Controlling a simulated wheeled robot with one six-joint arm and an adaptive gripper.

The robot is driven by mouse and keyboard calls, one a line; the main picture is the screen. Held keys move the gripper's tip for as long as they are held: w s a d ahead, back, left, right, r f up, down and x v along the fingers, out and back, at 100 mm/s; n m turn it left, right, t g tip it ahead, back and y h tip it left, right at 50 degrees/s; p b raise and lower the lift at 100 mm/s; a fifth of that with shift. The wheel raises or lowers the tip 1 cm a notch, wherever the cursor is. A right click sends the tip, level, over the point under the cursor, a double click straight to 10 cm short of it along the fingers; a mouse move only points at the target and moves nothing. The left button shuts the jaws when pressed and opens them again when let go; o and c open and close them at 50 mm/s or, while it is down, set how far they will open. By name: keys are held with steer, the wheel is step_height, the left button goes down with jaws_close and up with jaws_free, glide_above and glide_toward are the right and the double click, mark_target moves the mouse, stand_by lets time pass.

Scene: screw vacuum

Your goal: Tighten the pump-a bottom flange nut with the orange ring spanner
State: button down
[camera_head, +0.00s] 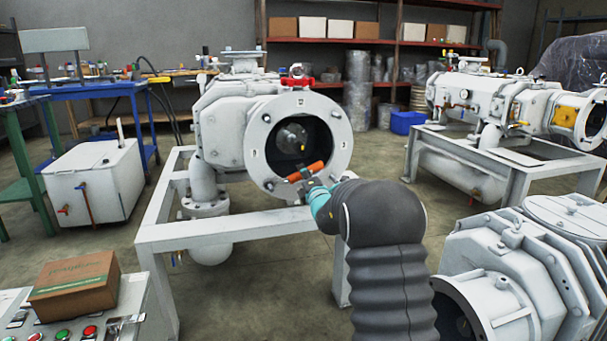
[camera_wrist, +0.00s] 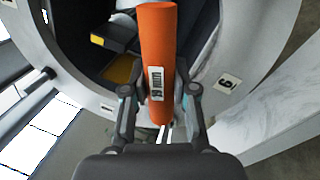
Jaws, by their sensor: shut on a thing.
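The orange ring spanner (camera_head: 306,172) is in my gripper (camera_head: 309,185), in front of the lower part of the round flange (camera_head: 258,133) of the white pump on the frame. In the wrist view my gripper (camera_wrist: 160,108) is shut around the spanner's orange handle (camera_wrist: 157,45), which bears a white label. The pale flange (camera_wrist: 258,45) with small numbered tags curves behind it. The spanner's ring end and the bottom nut cannot be made out, so I cannot tell whether they touch.
A white steel frame (camera_head: 205,233) carries the pump. Another white machine (camera_head: 530,265) stands close at the lower right. A cardboard box (camera_head: 75,282) sits on a control panel at the lower left. Open floor (camera_head: 250,285) lies in front of the frame.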

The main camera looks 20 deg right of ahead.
steer(key=shift+s, duration=1.5)
steer(key=shift+a, duration=0.1)
